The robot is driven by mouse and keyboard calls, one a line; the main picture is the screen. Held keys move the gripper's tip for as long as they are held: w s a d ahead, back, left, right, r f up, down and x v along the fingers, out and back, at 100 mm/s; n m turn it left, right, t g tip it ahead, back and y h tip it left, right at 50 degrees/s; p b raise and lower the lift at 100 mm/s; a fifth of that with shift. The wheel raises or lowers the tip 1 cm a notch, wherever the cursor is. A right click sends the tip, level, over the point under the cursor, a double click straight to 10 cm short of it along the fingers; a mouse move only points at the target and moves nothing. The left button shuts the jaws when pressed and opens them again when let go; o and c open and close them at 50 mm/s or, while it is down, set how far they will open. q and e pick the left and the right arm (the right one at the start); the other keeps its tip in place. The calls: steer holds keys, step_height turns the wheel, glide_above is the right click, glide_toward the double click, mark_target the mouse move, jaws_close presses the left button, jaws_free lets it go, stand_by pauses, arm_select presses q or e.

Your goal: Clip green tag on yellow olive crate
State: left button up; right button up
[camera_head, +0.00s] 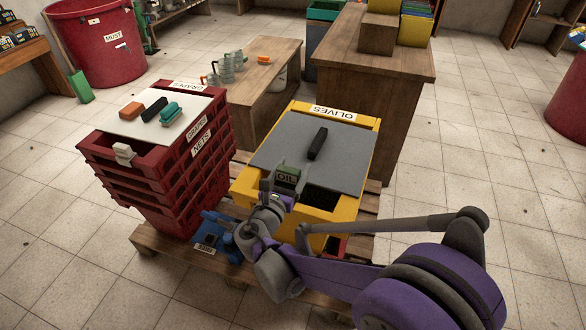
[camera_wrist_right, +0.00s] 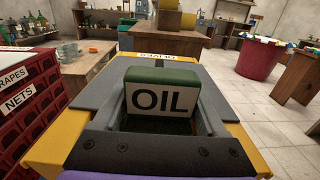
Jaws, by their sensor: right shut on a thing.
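The yellow olive crate (camera_head: 347,210) stands on a wooden pallet, with an OLIVES label at its far end. A grey panel (camera_head: 298,142) covers most of its top, and a dark opening shows at its near right. The green tag (camera_head: 289,169) with a white OIL face is at the crate's near side; it also shows in the right wrist view (camera_wrist_right: 162,98). My right gripper (camera_head: 279,187) is shut on the tag. Whether the tag touches the crate's rim is hidden by the gripper. My left gripper is not in view.
A black bar (camera_head: 318,143) lies on the grey panel. A red crate stack (camera_head: 165,180) stands left, with a white clip (camera_head: 123,153) on its near rim and small items on its white top. A blue object (camera_head: 214,232) sits on the pallet (camera_head: 158,240).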

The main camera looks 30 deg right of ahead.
steer(key=shift+f, duration=0.15)
steer(key=shift+f+b, duration=1.85)
steer(key=shift+f, duration=0.75)
steer(key=shift+f+b, duration=1.25)
steer(key=shift+f, duration=0.5)
steer(key=o, duration=1.3)
steer(key=shift+c, duration=0.2)
steer(key=p+v, duration=0.1)
steer(key=v, duration=0.9)
steer(key=shift+s+a, duration=0.25)
steer(key=shift+a, duration=0.05)
